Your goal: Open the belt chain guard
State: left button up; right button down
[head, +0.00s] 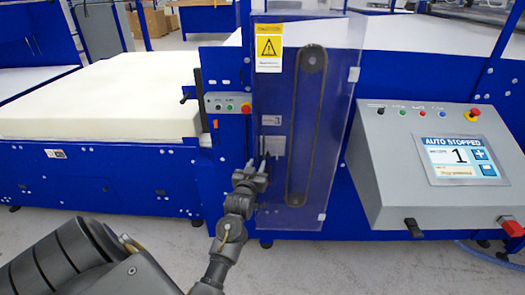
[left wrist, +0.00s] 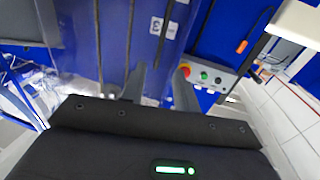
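The belt chain guard (head: 275,90) is a tall clear panel on the blue machine. It looks closed, and the dark looped belt chain (head: 293,130) shows through it. A yellow warning label is at its top left. A small pale fitting (head: 274,146) sits at its lower left; whether it is a handle I cannot tell. My left gripper (head: 258,165) is in front of the guard's lower left part, just below that fitting. In the left wrist view its two fingers (left wrist: 160,85) are apart, with nothing visible between them. Contact with the guard cannot be told. My right gripper is not in view.
A small button box (head: 228,107) with a red button is left of the guard. A grey control console (head: 415,165) reading "AUTO STOPPED" stands to the right. A large cream foam block (head: 100,97) lies at left. The floor in front is clear.

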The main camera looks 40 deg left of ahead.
pick_arm(q)
jog(key=p+x, duration=0.2)
jog(key=x, duration=0.7)
jog(key=shift+w, duration=0.2)
jog(key=shift+a, duration=0.1)
grip_shut()
